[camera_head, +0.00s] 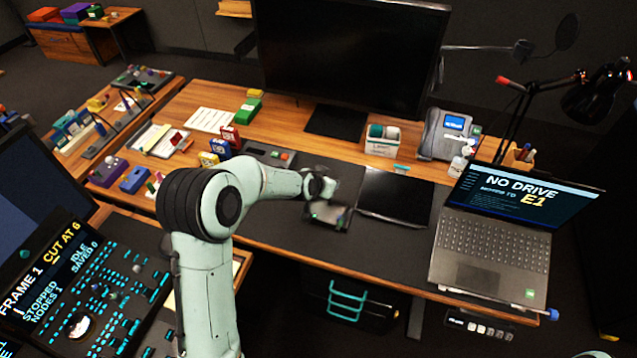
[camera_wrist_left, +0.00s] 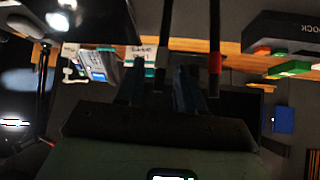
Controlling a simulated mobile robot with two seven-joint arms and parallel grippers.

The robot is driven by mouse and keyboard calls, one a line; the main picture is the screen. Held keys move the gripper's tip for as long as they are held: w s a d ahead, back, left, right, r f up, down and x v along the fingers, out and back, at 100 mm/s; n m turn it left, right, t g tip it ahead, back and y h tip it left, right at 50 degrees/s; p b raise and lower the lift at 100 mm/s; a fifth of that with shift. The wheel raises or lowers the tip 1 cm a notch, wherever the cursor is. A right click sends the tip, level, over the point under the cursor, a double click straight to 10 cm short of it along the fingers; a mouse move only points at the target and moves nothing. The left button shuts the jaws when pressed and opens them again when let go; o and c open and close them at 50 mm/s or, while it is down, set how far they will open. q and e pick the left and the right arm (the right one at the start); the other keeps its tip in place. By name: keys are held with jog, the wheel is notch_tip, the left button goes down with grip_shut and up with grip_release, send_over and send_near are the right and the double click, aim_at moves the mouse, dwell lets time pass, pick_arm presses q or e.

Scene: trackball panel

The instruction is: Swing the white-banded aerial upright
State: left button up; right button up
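In the left wrist view, two thin dark aerials run down from the top edge. The white-banded aerial (camera_wrist_left: 163,48) has a pale band near its lower visible end. The red-banded aerial (camera_wrist_left: 214,62) stands to its right. My left gripper (camera_wrist_left: 158,75) has its two dark fingers apart, with the white-banded aerial showing between them. I cannot tell whether a finger touches it. In the head view my left gripper (camera_head: 328,210) is low over the desk mat, small and blurred. The aerials cannot be made out there. My right gripper is not in view.
A dark flat pad (camera_head: 395,196) and the open laptop (camera_head: 490,250) lie right of my gripper. The monitor (camera_head: 350,55) stands behind, with a phone (camera_head: 450,135) to its right. Small boxes (camera_head: 222,142) crowd the left. Bare mat (camera_head: 290,228) lies in front.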

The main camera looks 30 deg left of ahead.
pick_arm(q)
jog(key=p+v, duration=0.2)
jog(key=v, duration=0.9)
jog(key=shift+p, duration=0.35)
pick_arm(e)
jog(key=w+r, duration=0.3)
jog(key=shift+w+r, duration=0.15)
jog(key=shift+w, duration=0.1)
pick_arm(q)
jog(key=shift+s, duration=0.2)
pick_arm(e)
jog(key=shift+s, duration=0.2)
pick_arm(q)
jog(key=shift+w, duration=0.1)
